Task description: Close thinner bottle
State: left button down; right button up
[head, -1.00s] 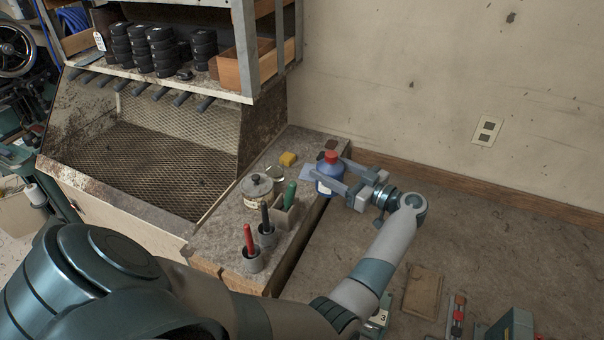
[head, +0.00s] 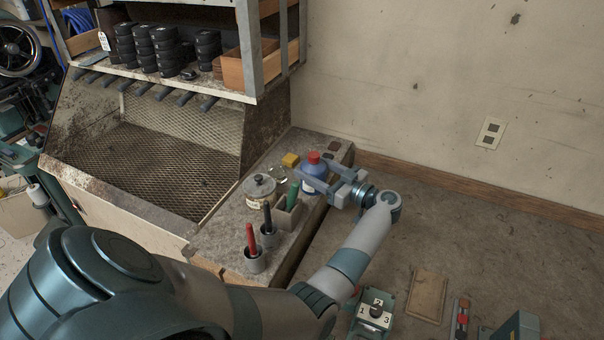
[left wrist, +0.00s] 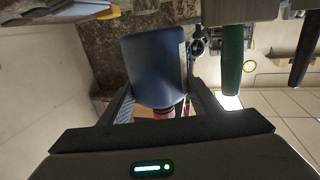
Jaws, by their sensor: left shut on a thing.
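The thinner bottle (head: 312,175), blue with a red top (head: 313,157), is at the far end of the bench beside the wall. It also shows in the left wrist view (left wrist: 154,68), where the picture is upside down and the red part (left wrist: 164,112) points downward. My left gripper (head: 325,183) is shut on the blue body, one finger on each side. I cannot tell whether the bottle's base touches the bench. My right gripper is not in view.
On the bench (head: 225,250) near the bottle stand a lidded pot (head: 260,190), a small glass jar (head: 276,173), a yellow block (head: 290,160) and a grey holder (head: 288,215) with a green handle (head: 293,195). Red (head: 251,240) and black (head: 267,217) handled tools stand in front.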

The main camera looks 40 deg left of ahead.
pick_arm(q)
jog(key=a+f+b, duration=0.1)
jog(key=a, duration=0.2)
jog(key=a+f+b, duration=0.1)
jog(key=shift+w+a+f+b, duration=0.15)
jog(key=shift+a+f+b, duration=0.1)
jog(key=shift+f+b, duration=0.1)
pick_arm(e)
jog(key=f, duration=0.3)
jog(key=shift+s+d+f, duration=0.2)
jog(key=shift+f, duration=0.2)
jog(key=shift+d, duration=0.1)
pick_arm(q)
notch_tip(320, 180, down, 3)
jog(key=b, duration=0.3)
jog(key=shift+f+b, duration=0.2)
jog(key=shift+b, duration=0.15)
jog(key=shift+f+b, duration=0.4)
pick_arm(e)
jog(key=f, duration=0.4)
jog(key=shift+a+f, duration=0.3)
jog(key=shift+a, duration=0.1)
pick_arm(q)
jog(key=shift+r, duration=0.1)
jog(key=shift+f, duration=0.2)
